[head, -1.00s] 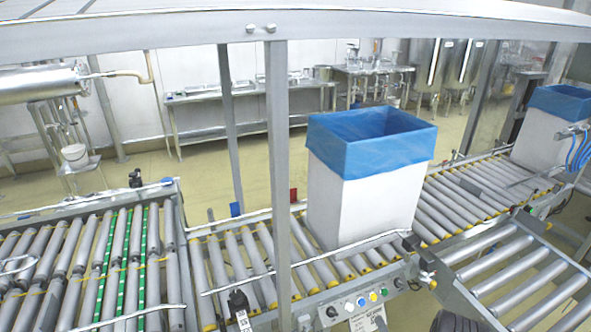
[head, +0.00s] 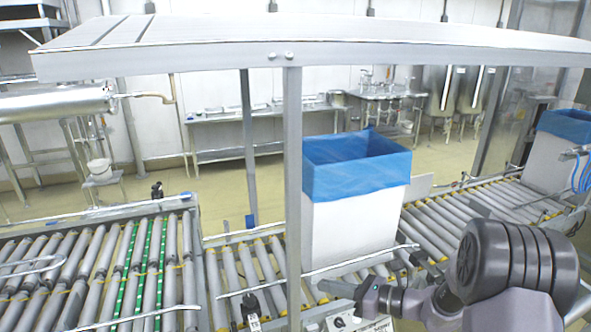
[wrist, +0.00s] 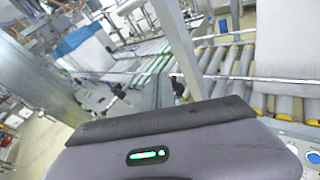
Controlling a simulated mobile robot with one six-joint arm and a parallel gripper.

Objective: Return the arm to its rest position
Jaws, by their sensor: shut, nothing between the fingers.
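My gripper (head: 330,289) shows low in the head view, right of centre, at the end of my dark grey arm (head: 510,260). It points left, in front of the conveyor's near side by the control panel, and overlaps the panel in the picture. The wrist view shows the gripper body across the bottom, with its dark fingers (wrist: 160,90) together and nothing between them. A white box with a blue liner (head: 357,175) folded over its rim stands upright on the rollers behind my gripper. The gripper looks apart from the box.
A second lined box (head: 565,125) stands on the rollers at far right. A metal post (head: 293,170) and overhead frame (head: 160,58) stand before the conveyor. Rollers with green strips (head: 125,265) lie left. A side rail (head: 370,258) runs along the near edge.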

